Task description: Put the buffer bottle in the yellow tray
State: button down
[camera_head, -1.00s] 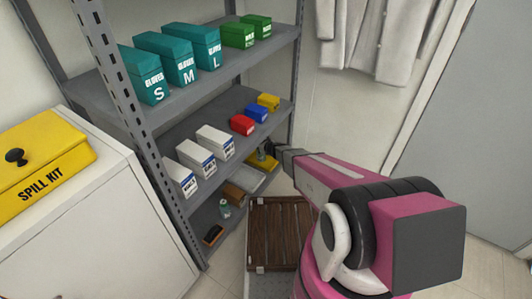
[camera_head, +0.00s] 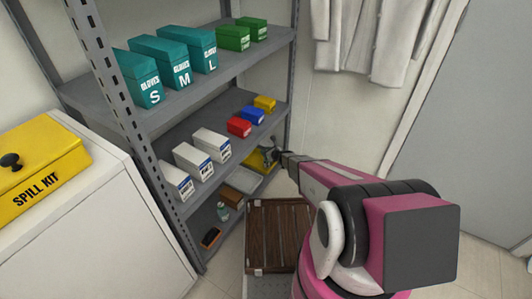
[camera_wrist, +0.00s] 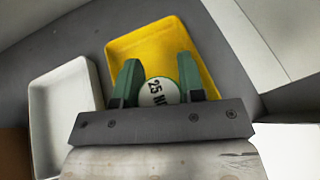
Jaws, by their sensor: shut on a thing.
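The yellow tray (camera_wrist: 127,52) lies on the lowest shelf, and part of it shows in the head view (camera_head: 256,165) behind my gripper (camera_head: 270,154). In the wrist view my gripper (camera_wrist: 160,85) has its green fingers shut on the buffer bottle (camera_wrist: 158,93), seen from its round white top with "25" and cut-off letters. The bottle and fingers are over the yellow tray in that view. Whether the bottle touches the tray floor cannot be told. The lower part of the bottle is hidden.
A white tray (camera_wrist: 38,95) stands left of the yellow one. Another small bottle (camera_head: 223,211) and a brown box (camera_head: 233,198) are on the same low shelf. The shelf above holds white, red, blue and yellow boxes. A slatted brown crate (camera_head: 280,225) stands in front.

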jog(key=shift+f, duration=0.1)
jog(key=c, duration=0.7)
grip_release()
